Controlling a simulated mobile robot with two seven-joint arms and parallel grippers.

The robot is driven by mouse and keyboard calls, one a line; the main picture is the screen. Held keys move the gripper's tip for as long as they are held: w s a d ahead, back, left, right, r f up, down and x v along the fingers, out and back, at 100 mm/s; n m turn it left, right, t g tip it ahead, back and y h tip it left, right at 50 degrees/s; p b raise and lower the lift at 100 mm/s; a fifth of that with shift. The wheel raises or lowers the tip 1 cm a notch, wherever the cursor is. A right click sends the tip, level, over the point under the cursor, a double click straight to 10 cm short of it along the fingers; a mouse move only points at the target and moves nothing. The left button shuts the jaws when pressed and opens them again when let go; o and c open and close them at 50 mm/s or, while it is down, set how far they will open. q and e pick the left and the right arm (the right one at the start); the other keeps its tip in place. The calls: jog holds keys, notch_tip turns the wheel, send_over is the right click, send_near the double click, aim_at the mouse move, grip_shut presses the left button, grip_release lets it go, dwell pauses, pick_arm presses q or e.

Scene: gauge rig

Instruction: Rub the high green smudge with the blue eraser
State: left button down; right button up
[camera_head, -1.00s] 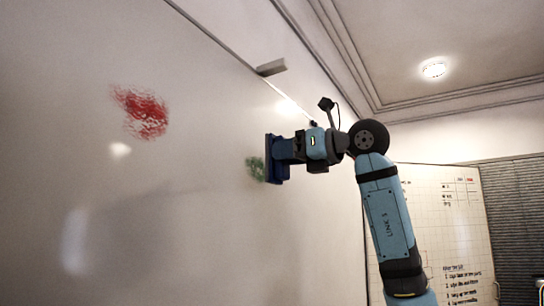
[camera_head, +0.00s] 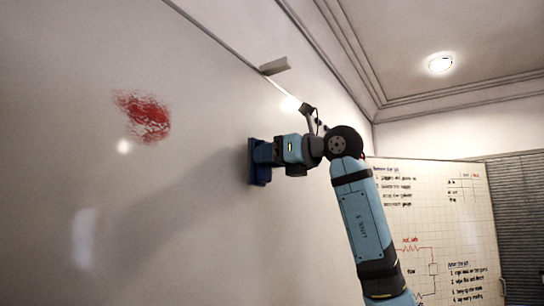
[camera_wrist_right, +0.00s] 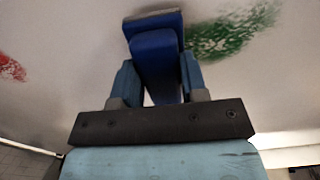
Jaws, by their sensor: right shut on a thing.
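My right gripper (camera_head: 268,153) is shut on the blue eraser (camera_head: 257,163), which is upright with its face at the whiteboard. It looks to be against the board, but I cannot be sure of contact. In the right wrist view the eraser (camera_wrist_right: 155,55) sits between the two fingers. The green smudge (camera_wrist_right: 236,32) shows there just right of the eraser, its left edge close to the eraser's side. In the head view the green smudge is hidden behind the eraser and gripper. My left gripper is not in view.
A red smudge (camera_head: 146,116) is on the whiteboard (camera_head: 60,150), left of the eraser. A small grey block (camera_head: 274,66) sits on the board's top edge. A second board (camera_head: 450,210) with writing stands at the right. The board left of the eraser is clear of obstacles.

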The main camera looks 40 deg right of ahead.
dwell(0.5)
jog(key=shift+x, duration=1)
